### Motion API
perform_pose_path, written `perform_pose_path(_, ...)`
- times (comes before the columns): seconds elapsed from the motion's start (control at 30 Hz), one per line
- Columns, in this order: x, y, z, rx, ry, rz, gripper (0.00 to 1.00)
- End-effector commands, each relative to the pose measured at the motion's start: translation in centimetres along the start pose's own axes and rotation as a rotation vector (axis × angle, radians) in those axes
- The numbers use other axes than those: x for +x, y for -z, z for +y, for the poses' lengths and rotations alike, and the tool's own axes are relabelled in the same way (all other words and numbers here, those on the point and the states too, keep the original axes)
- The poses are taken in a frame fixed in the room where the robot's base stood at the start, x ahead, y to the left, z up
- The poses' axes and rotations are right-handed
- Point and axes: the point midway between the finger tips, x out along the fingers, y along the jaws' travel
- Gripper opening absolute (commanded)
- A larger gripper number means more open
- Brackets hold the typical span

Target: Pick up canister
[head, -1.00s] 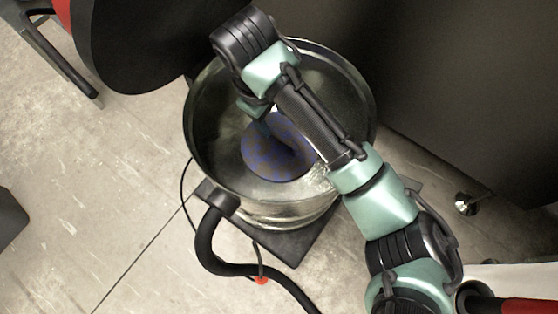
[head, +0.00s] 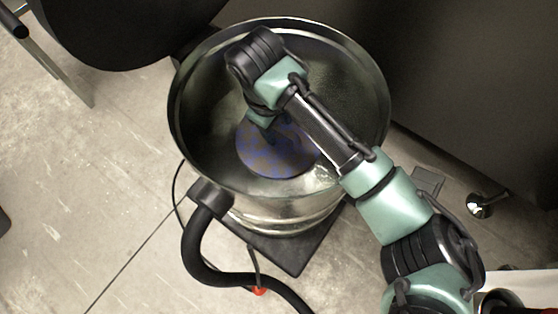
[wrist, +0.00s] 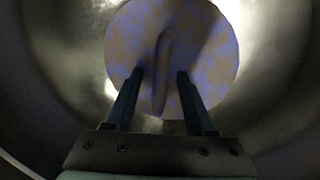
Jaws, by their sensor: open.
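The canister (head: 272,158) is a round thing with a mottled blue and brown surface, low inside a shiny metal drum (head: 205,155). In the wrist view its round face (wrist: 215,50) fills the upper middle, with a narrow raised bar (wrist: 161,80) across it. My gripper (wrist: 160,73) is open, its two dark fingers pointing at the canister, one on each side of the bar. I cannot tell whether they touch it. In the head view my wrist reaches down into the drum above the canister and hides part of it; the fingertips are hard to make out there.
The drum's wall surrounds my gripper. A black hose (head: 190,255) leaves the drum's lower left side. The drum stands on a dark square plate (head: 290,258). A large dark body stands to the right; open floor (head: 90,190) lies to the left.

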Motion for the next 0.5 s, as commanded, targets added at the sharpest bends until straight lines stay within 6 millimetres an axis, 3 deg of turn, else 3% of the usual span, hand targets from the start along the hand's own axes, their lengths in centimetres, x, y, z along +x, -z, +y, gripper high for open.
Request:
perform_pose_path(0.2,-0.05,-0.02,0.05,0.001,0.000,0.000,0.53)
perform_pose_path(0.5,-0.06,-0.02,0.05,0.000,0.000,0.000,0.00)
